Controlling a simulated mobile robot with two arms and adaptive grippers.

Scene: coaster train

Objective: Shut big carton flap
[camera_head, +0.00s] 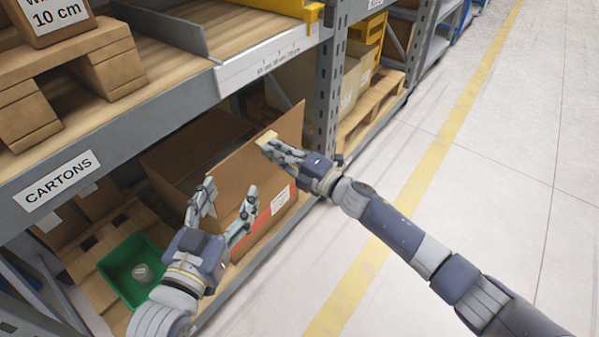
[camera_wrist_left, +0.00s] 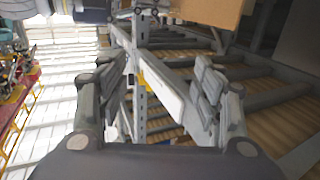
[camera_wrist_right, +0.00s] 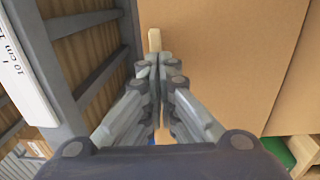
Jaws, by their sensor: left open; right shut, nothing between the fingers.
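The big carton (camera_head: 185,150) stands on the lower shelf, its top open with a dark inside. Its brown flap (camera_head: 291,125) stands raised on the aisle side and fills much of the right wrist view (camera_wrist_right: 225,65). A small pale tab (camera_wrist_right: 155,40) shows at the flap. My right gripper (camera_head: 272,148) is shut and empty, its fingertips close to the flap and tab; contact is unclear. My left gripper (camera_head: 230,191) is open and empty in front of the carton's near end. Brown cardboard shows at the top of the left wrist view (camera_wrist_left: 205,10).
A green bin (camera_head: 130,270) with a small grey item sits left of the carton. The upper shelf edge (camera_head: 110,140) and a grey upright post (camera_head: 328,100) bound the bay. A wooden pallet with cartons lies beyond the post. The aisle floor at right is clear.

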